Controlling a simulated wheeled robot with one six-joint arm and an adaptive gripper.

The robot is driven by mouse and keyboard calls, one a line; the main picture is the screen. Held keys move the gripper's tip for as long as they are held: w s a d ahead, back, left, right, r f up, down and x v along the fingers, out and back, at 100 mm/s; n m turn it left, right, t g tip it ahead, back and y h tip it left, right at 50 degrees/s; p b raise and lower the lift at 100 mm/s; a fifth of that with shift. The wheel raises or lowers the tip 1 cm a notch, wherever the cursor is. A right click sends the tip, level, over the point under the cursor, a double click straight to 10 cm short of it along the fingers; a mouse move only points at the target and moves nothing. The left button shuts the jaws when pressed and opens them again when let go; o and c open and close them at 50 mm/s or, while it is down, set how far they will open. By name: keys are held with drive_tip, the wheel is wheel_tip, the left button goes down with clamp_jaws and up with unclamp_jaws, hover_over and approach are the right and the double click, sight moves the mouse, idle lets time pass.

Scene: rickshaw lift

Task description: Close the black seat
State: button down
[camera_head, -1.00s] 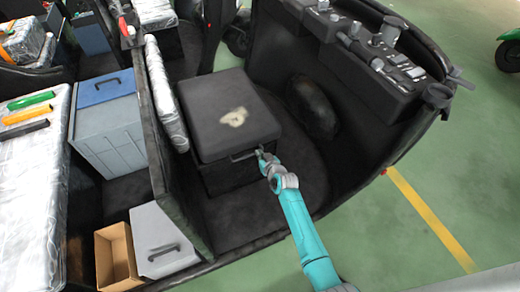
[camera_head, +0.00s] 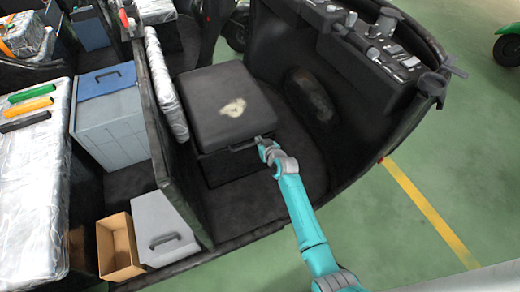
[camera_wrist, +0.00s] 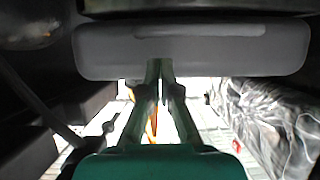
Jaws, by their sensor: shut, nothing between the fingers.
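The black seat (camera_head: 222,100) is a square black lid with a pale worn patch, over a dark box (camera_head: 235,165) in the vehicle's front compartment. It lies roughly level; whether a gap is left under it I cannot tell. A dark handle (camera_head: 243,146) is on its front edge. My gripper (camera_head: 261,142) is at this front edge, just right of the handle. In the wrist view, my gripper's fingers (camera_wrist: 160,68) are together and empty, with tips at the lower edge of a grey panel (camera_wrist: 105,52), apparently the seat's front. Contact is unclear.
A partition (camera_head: 178,160) stands left of the seat. A brown open box (camera_head: 118,246) and a grey box (camera_head: 165,230) are at lower left. The control console (camera_head: 370,60) and the curved black front wall are to the right. Green floor lies beyond.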

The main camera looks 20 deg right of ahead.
drive_tip(key=s+r, duration=0.1)
drive_tip(key=s, duration=0.9)
drive_tip(key=shift+r, duration=0.15)
drive_tip(key=shift+s, duration=0.1)
